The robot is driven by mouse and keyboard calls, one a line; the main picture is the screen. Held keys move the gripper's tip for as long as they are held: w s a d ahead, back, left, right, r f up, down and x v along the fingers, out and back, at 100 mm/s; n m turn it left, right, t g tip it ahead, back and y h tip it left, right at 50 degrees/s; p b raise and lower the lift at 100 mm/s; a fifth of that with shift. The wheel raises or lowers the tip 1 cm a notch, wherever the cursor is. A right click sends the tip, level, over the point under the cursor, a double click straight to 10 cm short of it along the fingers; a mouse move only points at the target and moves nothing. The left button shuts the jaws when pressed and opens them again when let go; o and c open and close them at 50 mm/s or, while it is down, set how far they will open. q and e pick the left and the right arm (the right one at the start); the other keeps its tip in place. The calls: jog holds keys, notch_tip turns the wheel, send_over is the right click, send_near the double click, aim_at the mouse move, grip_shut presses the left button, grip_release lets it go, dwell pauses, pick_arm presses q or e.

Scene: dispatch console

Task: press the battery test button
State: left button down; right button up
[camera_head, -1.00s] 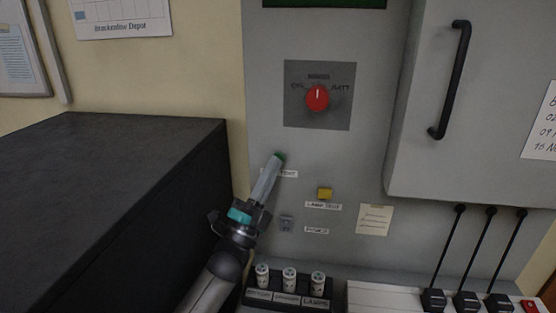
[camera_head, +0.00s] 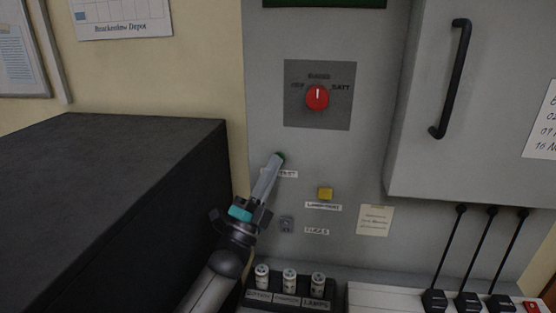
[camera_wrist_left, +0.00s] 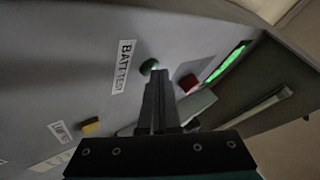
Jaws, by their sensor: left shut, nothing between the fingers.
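The battery test button is a small green round button (camera_wrist_left: 149,66) beside a "BATT TEST" label (camera_wrist_left: 124,66) in the left wrist view. In the head view only part of the green button (camera_head: 281,156) shows past my fingertips. My left gripper (camera_head: 276,160) is shut and empty, its fingertips right at the button. In the left wrist view the shut fingers (camera_wrist_left: 156,76) reach up to the button's lower edge; I cannot tell whether they touch it. My right gripper is not in view.
A yellow button (camera_head: 325,193) is to the lower right. A red rotary knob (camera_head: 317,97) is above. A grey cabinet with a black handle (camera_head: 452,80) stands out at right. A dark box (camera_head: 120,170) fills the left. Labelled tubes (camera_head: 289,279) stand below.

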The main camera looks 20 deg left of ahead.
pick_arm(q)
jog(key=shift+s+d+p, duration=0.2)
jog(key=shift+s+p, duration=0.3)
jog(key=shift+s, duration=0.25)
jog(key=shift+s, duration=0.1)
jog(key=s+p, duration=0.1)
jog(key=s, duration=0.1)
jog(key=s+d+p, duration=0.1)
jog(key=s, duration=0.1)
jog(key=shift+s+d+p, duration=0.1)
jog(key=shift+s+p, duration=0.25)
jog(key=shift+f, duration=0.1)
dwell(6.0)
